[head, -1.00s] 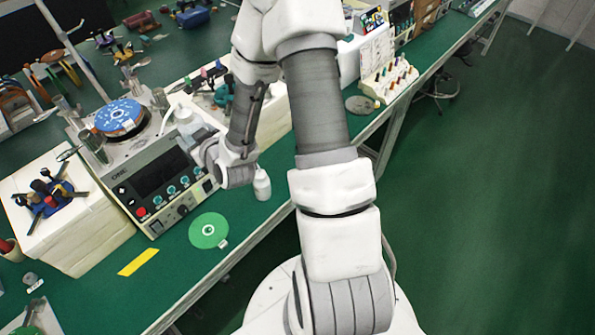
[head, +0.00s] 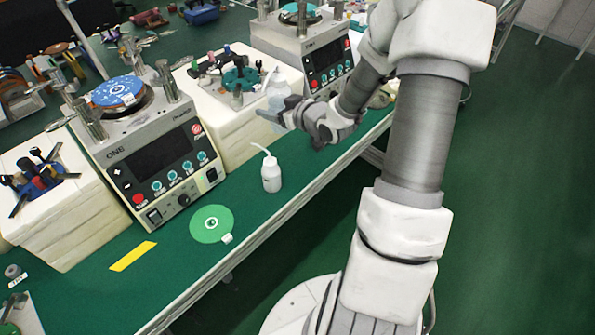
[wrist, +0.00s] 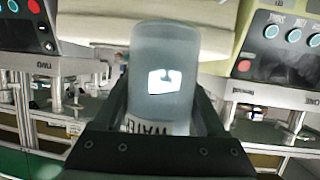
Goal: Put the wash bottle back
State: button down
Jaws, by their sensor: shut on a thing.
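My gripper (head: 272,114) is shut on a translucent, pale wash bottle (head: 279,88) and holds it above the bench, in front of the white block between the two machines. In the wrist view the held bottle (wrist: 163,65) fills the middle between the two fingers, with a bright patch on its side and a partly hidden label with dark letters. A second, smaller white bottle (head: 271,178) with a bent spout stands upright on the green bench top, below and apart from my gripper.
A lapping machine (head: 165,160) with a blue disc stands left, another (head: 320,62) at the back right. A green disc (head: 205,230) and yellow strip (head: 133,256) lie near the bench's front edge. The white block (head: 228,125) bears several tools. Bare green bench top surrounds the small bottle.

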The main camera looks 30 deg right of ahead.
jog(key=s+d+f+b, duration=0.3)
jog(key=d+f, duration=0.1)
jog(key=d, duration=0.2)
jog(key=s+d+f+b, duration=0.3)
jog(key=d+f+b, duration=0.1)
jog(key=d+f, duration=0.15)
jog(key=w+a+f+b, duration=0.1)
jog(key=w+f, duration=0.1)
jog(key=w, duration=0.1)
jog(key=w+a+f+b, duration=0.1)
jog(key=w+a+f, duration=0.1)
jog(key=w, duration=0.1)
jog(key=w+a+f+b, duration=0.1)
jog(key=w+a+f, duration=0.1)
jog(key=w, duration=0.2)
jog(key=shift+a+f, duration=0.1)
jog(key=shift+a, duration=0.1)
jog(key=shift+f+b, duration=0.65)
jog(key=shift+f, duration=1.2)
jog(key=shift+f, duration=0.25)
grip_release()
jog(key=shift+s, duration=0.1)
jog(key=shift+r, duration=0.1)
